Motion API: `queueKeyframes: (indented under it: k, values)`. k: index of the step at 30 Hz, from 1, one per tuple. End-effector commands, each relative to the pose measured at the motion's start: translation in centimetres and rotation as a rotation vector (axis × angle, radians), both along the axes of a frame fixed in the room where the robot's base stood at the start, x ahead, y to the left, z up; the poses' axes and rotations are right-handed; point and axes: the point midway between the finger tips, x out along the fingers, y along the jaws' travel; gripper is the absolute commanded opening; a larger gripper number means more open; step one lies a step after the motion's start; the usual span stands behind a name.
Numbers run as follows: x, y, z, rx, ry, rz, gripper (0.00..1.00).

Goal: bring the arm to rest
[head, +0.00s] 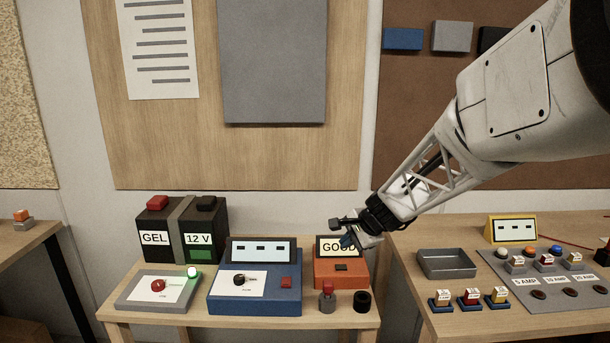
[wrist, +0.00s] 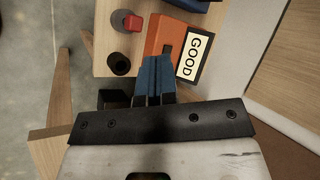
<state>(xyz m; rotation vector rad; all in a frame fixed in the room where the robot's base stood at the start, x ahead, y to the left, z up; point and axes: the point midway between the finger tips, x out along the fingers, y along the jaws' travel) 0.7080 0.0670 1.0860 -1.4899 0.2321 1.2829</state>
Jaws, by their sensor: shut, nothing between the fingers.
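My gripper (head: 350,240) is in front of the orange box with the GOOD sign (head: 341,272) in the head view, above the light wooden table. In the wrist view, my gripper (wrist: 152,62) has its two blue fingers together with nothing between them. The fingertips overlap the edge of the orange box (wrist: 168,35) in that view; I cannot tell whether they touch it. The GOOD sign (wrist: 194,57) lies just right of the fingers there.
The table (head: 255,322) also bears a black battery (head: 216,225), a blue meter box (head: 255,295), a grey switch box (head: 137,299), a red-topped post (head: 327,299) and a black post (head: 362,301). A grey tray (head: 447,278) and several fuses stand on the right table.

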Motion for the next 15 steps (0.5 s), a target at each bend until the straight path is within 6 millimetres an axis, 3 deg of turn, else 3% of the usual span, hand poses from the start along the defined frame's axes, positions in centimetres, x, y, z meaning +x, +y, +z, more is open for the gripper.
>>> queueKeyframes:
  k: [6, 15]
  values:
    - [-7.1, -0.3, 3.1, -0.125, -0.038, 0.167, 0.00]
    - [-17.0, -1.5, 5.5, -0.310, -0.072, 0.389, 0.00]
